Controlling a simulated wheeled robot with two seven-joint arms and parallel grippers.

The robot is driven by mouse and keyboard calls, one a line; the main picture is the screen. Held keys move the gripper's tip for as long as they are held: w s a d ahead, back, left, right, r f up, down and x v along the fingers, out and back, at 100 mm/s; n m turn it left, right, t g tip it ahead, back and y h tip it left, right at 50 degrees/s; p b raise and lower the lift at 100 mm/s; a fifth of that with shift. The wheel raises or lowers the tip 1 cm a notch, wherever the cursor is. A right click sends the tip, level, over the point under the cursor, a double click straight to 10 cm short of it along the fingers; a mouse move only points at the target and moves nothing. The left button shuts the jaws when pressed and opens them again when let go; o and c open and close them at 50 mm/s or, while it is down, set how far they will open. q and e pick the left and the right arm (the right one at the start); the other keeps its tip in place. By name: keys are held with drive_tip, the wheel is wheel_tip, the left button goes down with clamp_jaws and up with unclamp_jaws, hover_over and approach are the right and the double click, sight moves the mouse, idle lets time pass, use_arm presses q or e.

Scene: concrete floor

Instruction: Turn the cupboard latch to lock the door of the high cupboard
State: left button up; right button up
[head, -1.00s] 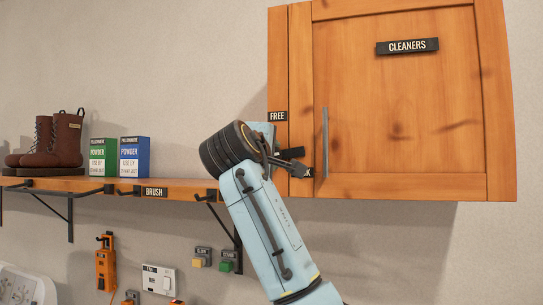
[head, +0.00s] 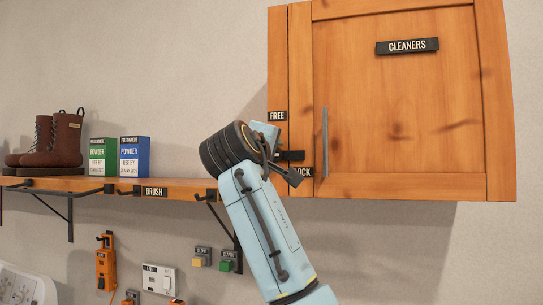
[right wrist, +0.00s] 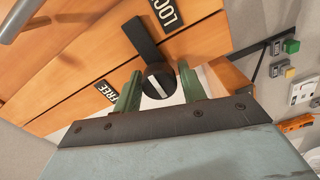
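The high cupboard (head: 400,110) has a wooden door with a grey bar handle (head: 325,143), and the door looks shut. The black latch bar (head: 291,155) points right across the cupboard's left edge. In the right wrist view its bar (right wrist: 142,40) runs from a round knob (right wrist: 157,84) and ends nearer the LOCK label (right wrist: 165,10) than the FREE label (right wrist: 106,92). My right gripper (head: 283,166) is at the latch, partly hidden by its own wrist. Its green fingers (right wrist: 159,72) stand open on either side of the knob, with gaps showing. My left gripper is not in view.
A shelf (head: 110,185) to the left holds brown boots (head: 60,140), a green box (head: 103,158) and a blue box (head: 134,157). Below hang an orange device (head: 105,268), a white switch box (head: 158,280) and small buttons (head: 228,262). The wall right of the cupboard is clear.

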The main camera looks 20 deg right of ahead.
drive_tip(key=shift+o, duration=1.2)
drive_tip(key=shift+s+a, duration=0.1)
drive_tip(key=b+v, duration=0.4)
drive_tip(key=v, duration=0.9)
